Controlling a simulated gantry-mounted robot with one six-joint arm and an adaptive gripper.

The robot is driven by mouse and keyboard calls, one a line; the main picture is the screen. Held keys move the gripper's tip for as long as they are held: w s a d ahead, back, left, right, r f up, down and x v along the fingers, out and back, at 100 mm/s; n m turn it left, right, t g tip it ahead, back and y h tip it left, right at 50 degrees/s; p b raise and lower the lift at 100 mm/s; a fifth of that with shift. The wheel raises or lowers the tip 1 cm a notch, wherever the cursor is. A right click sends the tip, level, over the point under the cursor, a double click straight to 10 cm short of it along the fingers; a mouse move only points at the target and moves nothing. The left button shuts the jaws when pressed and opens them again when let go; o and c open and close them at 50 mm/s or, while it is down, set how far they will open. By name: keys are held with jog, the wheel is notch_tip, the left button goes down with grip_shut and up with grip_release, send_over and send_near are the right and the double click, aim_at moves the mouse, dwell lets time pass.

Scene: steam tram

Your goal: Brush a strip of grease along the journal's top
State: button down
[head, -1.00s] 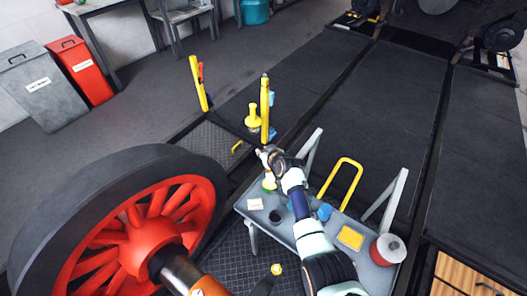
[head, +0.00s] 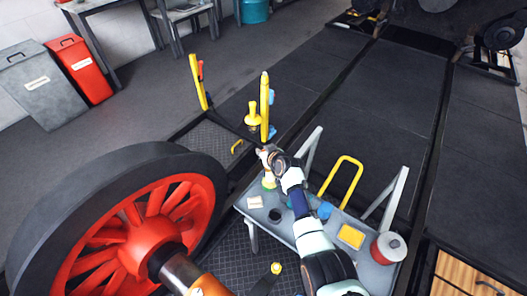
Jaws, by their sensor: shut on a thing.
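The journal (head: 182,270) is a smooth metal shaft that comes out of the red hub of a large wheel, at the lower left in the head view. Its top is bare to view, and I cannot make out grease on it. My gripper (head: 268,156) is over the far left end of the grey work table, well above and to the right of the journal in the picture. It is shut on a small pale yellow-green thing (head: 268,181), perhaps the brush, which shows just below it. The fingers are small, and my wrist partly hides them.
The table (head: 290,231) carries a pale card (head: 255,202), a dark round pot (head: 275,215), a blue item (head: 324,211), a yellow pad (head: 351,236) and a red-sided spool (head: 388,249). Yellow posts (head: 264,105) stand behind. The spoked wheel (head: 110,225) fills the lower left.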

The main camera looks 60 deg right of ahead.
jog(key=shift+f, duration=0.8)
dwell(1.2)
notch_tip(320, 180, up, 7)
jog(key=p, duration=0.6)
jog(key=shift+r, duration=0.2)
jog(key=shift+f, duration=0.1)
